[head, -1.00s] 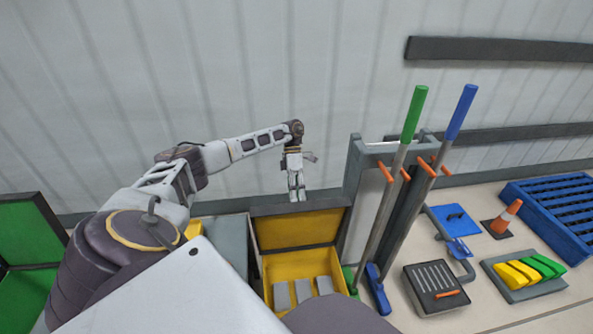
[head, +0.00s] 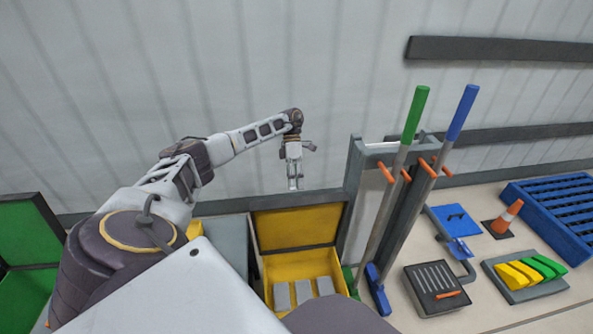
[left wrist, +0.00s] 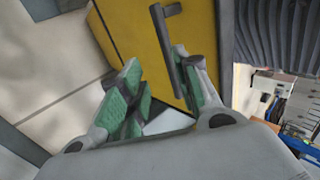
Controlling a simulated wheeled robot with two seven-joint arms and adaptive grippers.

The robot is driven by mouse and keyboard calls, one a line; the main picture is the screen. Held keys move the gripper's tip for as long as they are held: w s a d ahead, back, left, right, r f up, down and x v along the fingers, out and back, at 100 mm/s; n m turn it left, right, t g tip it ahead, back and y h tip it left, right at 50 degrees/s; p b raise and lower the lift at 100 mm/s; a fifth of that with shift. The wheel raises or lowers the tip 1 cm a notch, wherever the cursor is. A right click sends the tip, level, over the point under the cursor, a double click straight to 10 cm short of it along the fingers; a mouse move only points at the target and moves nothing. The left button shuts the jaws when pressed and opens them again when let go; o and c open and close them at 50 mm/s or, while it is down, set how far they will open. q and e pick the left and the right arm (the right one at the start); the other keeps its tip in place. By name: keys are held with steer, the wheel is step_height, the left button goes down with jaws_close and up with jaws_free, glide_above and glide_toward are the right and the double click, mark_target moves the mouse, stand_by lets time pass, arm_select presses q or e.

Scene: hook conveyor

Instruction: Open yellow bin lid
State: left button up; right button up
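The yellow bin (head: 333,268) stands at the bottom middle of the head view. Its lid (head: 297,227) is raised behind the opening, with its yellow inner face showing and grey blocks visible inside the bin. My left gripper (head: 294,187) is just above the lid's top edge, apart from it as far as I can tell. In the left wrist view, the green-padded fingers of my left gripper (left wrist: 160,78) are spread apart. A yellow panel (left wrist: 135,40) with a dark handle (left wrist: 168,50) lies beyond them; the right finger overlaps the handle's lower end. My right gripper is not visible.
Right of the bin, a grey rack (head: 363,170) holds a green-handled tool (head: 414,115) and a blue-handled tool (head: 462,110). A green bin (head: 22,228) stands open at the far left. The wall (head: 330,70) is behind; space above the lid is clear.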

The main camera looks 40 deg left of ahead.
arm_select(q)
steer(key=v, duration=0.7)
steer(key=shift+r, duration=0.5)
stand_by(0.7)
